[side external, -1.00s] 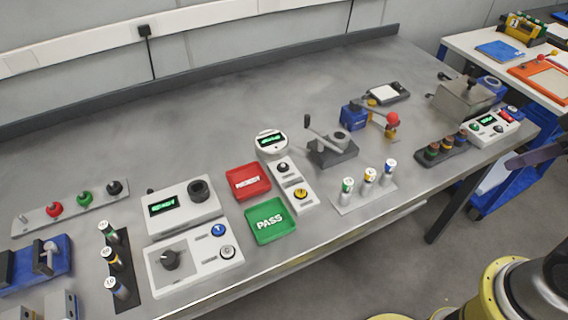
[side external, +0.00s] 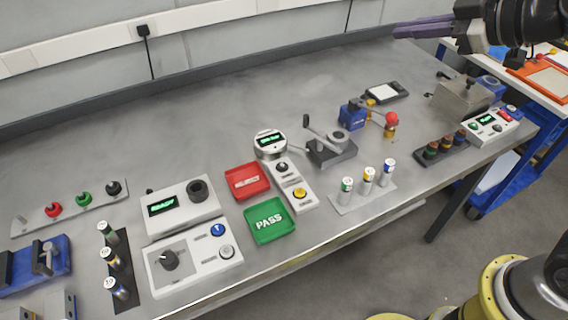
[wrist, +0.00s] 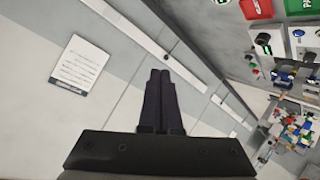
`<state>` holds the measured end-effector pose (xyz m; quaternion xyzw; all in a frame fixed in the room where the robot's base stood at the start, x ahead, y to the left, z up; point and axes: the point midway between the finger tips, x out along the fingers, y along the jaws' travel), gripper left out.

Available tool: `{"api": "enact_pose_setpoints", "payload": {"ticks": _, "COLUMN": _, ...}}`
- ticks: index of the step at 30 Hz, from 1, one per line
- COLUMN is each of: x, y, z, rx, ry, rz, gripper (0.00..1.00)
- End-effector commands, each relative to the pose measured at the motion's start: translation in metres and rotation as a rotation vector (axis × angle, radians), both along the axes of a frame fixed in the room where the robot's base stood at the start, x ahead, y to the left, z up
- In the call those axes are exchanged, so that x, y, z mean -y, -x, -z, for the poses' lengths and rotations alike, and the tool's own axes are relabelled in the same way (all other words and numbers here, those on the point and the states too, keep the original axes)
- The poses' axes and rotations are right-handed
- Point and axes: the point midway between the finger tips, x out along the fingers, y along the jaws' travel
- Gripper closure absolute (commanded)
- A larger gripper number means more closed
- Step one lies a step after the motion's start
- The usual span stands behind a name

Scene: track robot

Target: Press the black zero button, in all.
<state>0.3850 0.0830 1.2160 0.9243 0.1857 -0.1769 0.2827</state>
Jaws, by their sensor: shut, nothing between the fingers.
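A small white panel (side external: 291,206) carries a black button (side external: 282,167) near its back and a yellow button (side external: 299,193) in front of it. A round gauge with a lit green display (side external: 269,139) stands just behind the panel. Labels by the buttons are too small to read. My gripper (side external: 395,30) is at the upper right of the side view, raised high above the back of the bench and well away from the panel. Its fingers are shut and empty. They also show together in the wrist view (wrist: 160,76), pointing toward the wall.
A red tray (side external: 246,197) and a green PASS tray (side external: 285,232) lie left of the panel. A grey lever fixture (side external: 332,155) and several upright cylinders (side external: 368,176) are to its right. A console with a dial (side external: 158,290) is further left. The bench's back strip is clear.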

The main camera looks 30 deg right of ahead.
Motion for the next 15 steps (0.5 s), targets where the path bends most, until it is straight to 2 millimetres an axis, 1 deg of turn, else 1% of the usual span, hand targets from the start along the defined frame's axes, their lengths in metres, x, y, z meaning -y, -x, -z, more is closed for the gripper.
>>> {"api": "enact_pose_setpoints", "payload": {"ticks": 1, "x": -0.007, "y": -0.017, "z": 0.005, "rx": 0.006, "ry": 0.018, "rz": -0.006, "gripper": 1.00}}
{"api": "enact_pose_setpoints", "payload": {"ticks": 3, "x": -0.015, "y": -0.039, "z": 0.011, "rx": 0.018, "ry": 0.049, "rz": -0.004, "gripper": 1.00}}
{"api": "enact_pose_setpoints", "payload": {"ticks": 5, "x": -0.021, "y": -0.056, "z": 0.019, "rx": 0.021, "ry": 0.075, "rz": 0.000, "gripper": 1.00}}
{"api": "enact_pose_setpoints", "payload": {"ticks": 6, "x": -0.027, "y": -0.067, "z": 0.025, "rx": 0.020, "ry": 0.092, "rz": 0.002, "gripper": 1.00}}
{"api": "enact_pose_setpoints", "payload": {"ticks": 8, "x": -0.035, "y": -0.082, "z": 0.038, "rx": 0.012, "ry": 0.117, "rz": 0.007, "gripper": 1.00}}
{"api": "enact_pose_setpoints", "payload": {"ticks": 11, "x": -0.050, "y": -0.104, "z": 0.063, "rx": -0.015, "ry": 0.160, "rz": 0.014, "gripper": 1.00}}
{"api": "enact_pose_setpoints", "payload": {"ticks": 14, "x": -0.068, "y": -0.120, "z": 0.095, "rx": -0.056, "ry": 0.197, "rz": 0.017, "gripper": 1.00}}
{"api": "enact_pose_setpoints", "payload": {"ticks": 15, "x": -0.075, "y": -0.125, "z": 0.109, "rx": -0.075, "ry": 0.209, "rz": 0.019, "gripper": 1.00}}
